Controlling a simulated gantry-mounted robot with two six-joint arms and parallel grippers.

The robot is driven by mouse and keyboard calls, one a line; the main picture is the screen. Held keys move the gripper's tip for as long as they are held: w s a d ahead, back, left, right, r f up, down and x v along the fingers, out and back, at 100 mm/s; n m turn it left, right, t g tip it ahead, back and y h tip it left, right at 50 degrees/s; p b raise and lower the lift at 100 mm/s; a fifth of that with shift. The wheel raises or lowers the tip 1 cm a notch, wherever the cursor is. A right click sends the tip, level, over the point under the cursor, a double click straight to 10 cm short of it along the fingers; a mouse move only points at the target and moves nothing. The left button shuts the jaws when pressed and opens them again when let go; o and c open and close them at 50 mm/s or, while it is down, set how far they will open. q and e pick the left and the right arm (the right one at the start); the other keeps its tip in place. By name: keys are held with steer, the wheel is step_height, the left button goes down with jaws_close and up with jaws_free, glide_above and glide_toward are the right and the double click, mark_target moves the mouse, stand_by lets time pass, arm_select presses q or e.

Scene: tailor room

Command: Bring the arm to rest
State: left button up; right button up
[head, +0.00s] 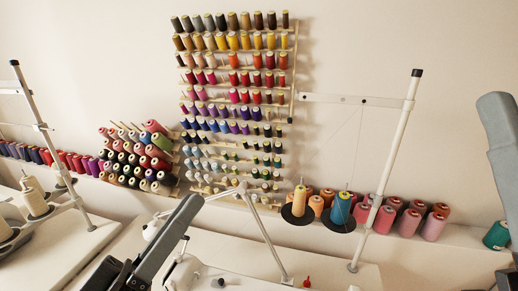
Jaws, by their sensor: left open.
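A dark grey link of my left arm slants up across the lower left of the head view. My left gripper (120,275) shows as black parts at the bottom edge, partly cut off. It is open, and nothing shows between its jaws. A grey link of my right arm stands at the right edge, and my right gripper is out of the picture.
A rack of colourful thread spools (235,95) hangs on the wall. More cones line the shelf (330,228). Thin white thread stands (390,165) rise at left and right. White sewing machines (225,278) stand below, close to my left arm.

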arm_select(q)
steer(key=s+a+r+m+t+y, duration=0.1)
steer(key=s+r+m+t, duration=0.35)
steer(key=r, duration=0.75)
steer(key=s+a+r+n+t+y, duration=0.35)
steer(key=a+y, duration=0.35)
steer(key=y, duration=0.3)
step_height(320, 180, up, 37)
steer(key=m+p, duration=0.1)
steer(key=p, duration=3.7)
steer(key=shift+w, duration=0.15)
